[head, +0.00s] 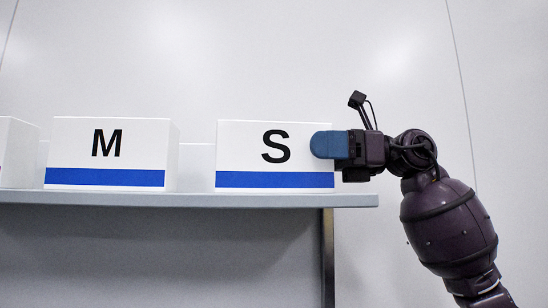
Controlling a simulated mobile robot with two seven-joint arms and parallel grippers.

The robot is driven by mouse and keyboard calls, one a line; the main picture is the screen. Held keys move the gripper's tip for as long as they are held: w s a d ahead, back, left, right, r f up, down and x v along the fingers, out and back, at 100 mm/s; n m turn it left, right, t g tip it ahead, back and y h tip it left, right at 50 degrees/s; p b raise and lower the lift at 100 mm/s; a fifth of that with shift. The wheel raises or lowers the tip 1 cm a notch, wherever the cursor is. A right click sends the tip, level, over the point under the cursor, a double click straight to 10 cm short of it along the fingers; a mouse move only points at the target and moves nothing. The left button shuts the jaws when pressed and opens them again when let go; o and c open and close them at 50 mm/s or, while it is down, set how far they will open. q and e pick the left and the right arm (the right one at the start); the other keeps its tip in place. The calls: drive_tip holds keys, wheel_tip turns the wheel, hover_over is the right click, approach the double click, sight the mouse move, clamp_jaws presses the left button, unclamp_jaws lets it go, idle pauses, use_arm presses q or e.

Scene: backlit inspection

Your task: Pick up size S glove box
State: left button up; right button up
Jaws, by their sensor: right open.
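The size S glove box (240,150) is white with a black S and a blue band along its bottom, standing upright near the shelf's right end. My right gripper (325,145) is at the box's right edge, its blue finger overlapping the upper right of the front face in the head view. Only one finger shows clearly, and whether it touches the box cannot be told. The gripper is open and holds nothing. My left gripper is not in view.
A similar box marked M (150,150) stands to the left, with a gap between it and the S box. Another white box (15,150) is cut off at the left edge. The shelf (350,200) ends just right of the S box. The pale wall (250,50) is behind.

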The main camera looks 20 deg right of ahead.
drive_tip(key=shift+c, duration=0.3)
drive_tip(key=c, duration=1.1)
drive_tip(key=shift+r, duration=0.1)
